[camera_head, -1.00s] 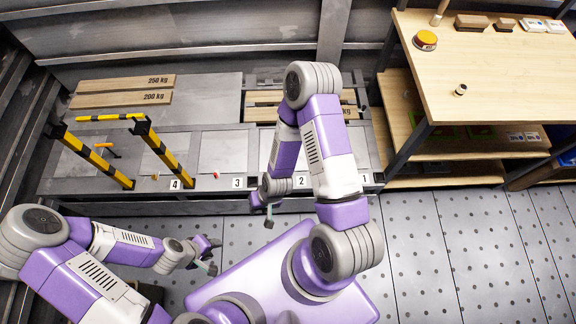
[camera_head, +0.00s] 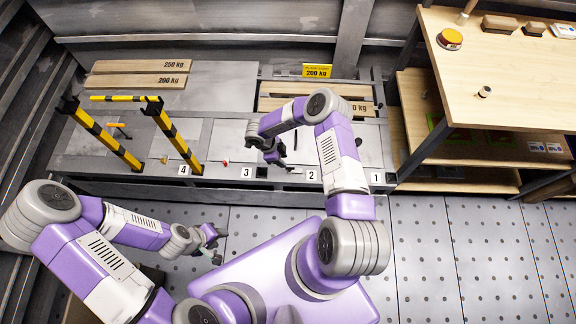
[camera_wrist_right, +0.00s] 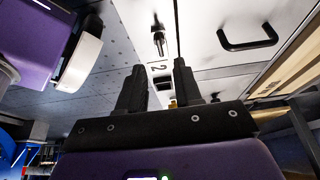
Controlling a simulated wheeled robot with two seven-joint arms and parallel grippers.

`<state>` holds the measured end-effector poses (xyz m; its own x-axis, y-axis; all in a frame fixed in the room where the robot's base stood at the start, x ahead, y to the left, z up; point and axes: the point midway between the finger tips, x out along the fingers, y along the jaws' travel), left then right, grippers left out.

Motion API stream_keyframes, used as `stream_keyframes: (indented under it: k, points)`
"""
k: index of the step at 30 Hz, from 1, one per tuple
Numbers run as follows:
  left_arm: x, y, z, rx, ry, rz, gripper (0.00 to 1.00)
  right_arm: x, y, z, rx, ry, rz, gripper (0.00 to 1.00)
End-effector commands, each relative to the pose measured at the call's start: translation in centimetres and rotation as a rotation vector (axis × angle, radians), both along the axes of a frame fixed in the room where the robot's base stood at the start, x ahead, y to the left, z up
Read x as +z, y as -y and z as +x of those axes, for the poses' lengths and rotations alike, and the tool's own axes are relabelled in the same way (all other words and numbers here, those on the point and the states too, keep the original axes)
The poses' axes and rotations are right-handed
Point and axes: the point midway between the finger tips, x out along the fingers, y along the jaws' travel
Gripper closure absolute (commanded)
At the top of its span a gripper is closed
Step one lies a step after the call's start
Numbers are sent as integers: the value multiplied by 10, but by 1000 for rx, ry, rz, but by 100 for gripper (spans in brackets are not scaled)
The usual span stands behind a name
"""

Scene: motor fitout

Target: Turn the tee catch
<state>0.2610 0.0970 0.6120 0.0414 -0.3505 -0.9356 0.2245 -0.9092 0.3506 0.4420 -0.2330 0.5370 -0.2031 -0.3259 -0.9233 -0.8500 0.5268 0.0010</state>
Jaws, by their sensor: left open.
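A small dark metal catch (camera_wrist_right: 158,40), which looks like the tee catch, stands on the pale panel above the number 2 label in the right wrist view. In the head view I cannot make it out clearly beside my right gripper. My right gripper (camera_head: 277,160) is over the bench front between the labels 3 and 2. In the right wrist view its two fingers (camera_wrist_right: 159,85) are apart, with nothing between them, and the catch appears beyond their tips. My left gripper (camera_head: 213,241) is open and empty, low in front of the bench.
A red piece (camera_head: 224,163) and a yellow piece (camera_head: 164,160) sit on neighbouring panels. A yellow-black striped frame (camera_head: 180,140) rises at left. A wooden workbench (camera_head: 515,75) stands at right.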

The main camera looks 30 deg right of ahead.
Motion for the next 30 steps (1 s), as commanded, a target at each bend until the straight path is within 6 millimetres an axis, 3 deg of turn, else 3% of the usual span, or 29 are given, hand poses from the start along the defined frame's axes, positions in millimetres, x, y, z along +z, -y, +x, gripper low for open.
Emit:
stream_keyframes:
  k: [3, 10, 23, 30]
  points:
    - [-9, 0, 0, 0, 0, 0, 57, -22, 6, -5, 0, -3, 2, 66]
    - [-21, 0, 0, 0, 0, 0, 57, -52, 17, -11, 2, 0, 0, 66]
    - [-23, 0, 0, 0, 0, 0, 57, -61, 21, -13, 5, 2, 0, 66]
    - [-23, 0, 0, 0, 0, 0, 57, -60, 21, -13, 5, 2, 0, 100]
